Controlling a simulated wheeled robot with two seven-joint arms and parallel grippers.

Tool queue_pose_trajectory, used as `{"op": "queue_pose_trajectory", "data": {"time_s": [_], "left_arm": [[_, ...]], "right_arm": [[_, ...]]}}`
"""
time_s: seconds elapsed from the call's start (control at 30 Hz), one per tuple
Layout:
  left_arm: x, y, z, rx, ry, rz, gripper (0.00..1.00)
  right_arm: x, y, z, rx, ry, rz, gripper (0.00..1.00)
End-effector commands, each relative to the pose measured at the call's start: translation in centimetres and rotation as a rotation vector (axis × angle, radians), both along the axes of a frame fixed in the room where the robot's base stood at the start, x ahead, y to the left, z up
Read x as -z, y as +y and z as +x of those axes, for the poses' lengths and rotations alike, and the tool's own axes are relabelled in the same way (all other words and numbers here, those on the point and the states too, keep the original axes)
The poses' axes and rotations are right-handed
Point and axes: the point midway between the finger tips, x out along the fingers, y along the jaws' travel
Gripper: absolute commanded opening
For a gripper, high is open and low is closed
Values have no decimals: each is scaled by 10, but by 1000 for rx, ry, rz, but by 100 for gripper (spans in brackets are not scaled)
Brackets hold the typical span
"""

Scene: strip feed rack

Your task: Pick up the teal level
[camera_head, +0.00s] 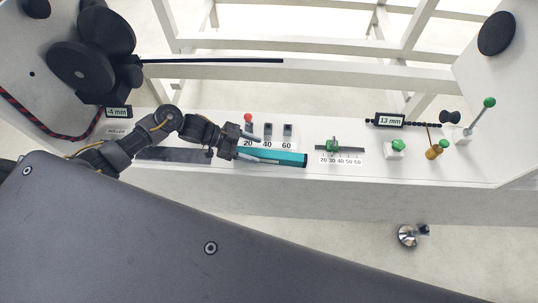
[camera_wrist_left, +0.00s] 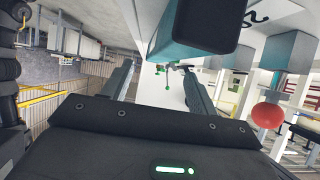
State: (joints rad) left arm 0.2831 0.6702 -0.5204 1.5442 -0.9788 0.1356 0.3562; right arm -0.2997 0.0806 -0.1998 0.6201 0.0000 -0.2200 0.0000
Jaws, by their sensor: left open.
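The teal level (camera_head: 285,157) is a long teal bar with a dark right end, lying along the white rack shelf. Its left part is overlapped by my left gripper (camera_head: 258,148), which reaches in from the left with its fingers apart. In the left wrist view, my two dark fingers (camera_wrist_left: 158,88) stand wide apart. A teal body with a black end (camera_wrist_left: 207,22) shows ahead and above them, and it looks like the level. I cannot tell whether a finger touches it. My right gripper is not in view.
A green slider on a scale (camera_head: 332,147) is right of the level. Green knobs (camera_head: 396,145) and a 13 mm display (camera_head: 390,121) are farther right.

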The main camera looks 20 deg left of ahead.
Motion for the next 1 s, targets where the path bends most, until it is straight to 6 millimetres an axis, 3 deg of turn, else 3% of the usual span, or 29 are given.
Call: {"op": "queue_pose_trajectory", "data": {"time_s": [0.17,0.5,0.77,1.0], "left_arm": [[2,-5,2,0,0,-1,59],[27,-40,13,0,0,-1,59],[29,-42,13,0,-2,1,59],[29,-42,13,0,-2,1,29]], "right_arm": [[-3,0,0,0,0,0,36],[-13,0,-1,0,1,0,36],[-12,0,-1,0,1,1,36],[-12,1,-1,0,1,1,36]]}}
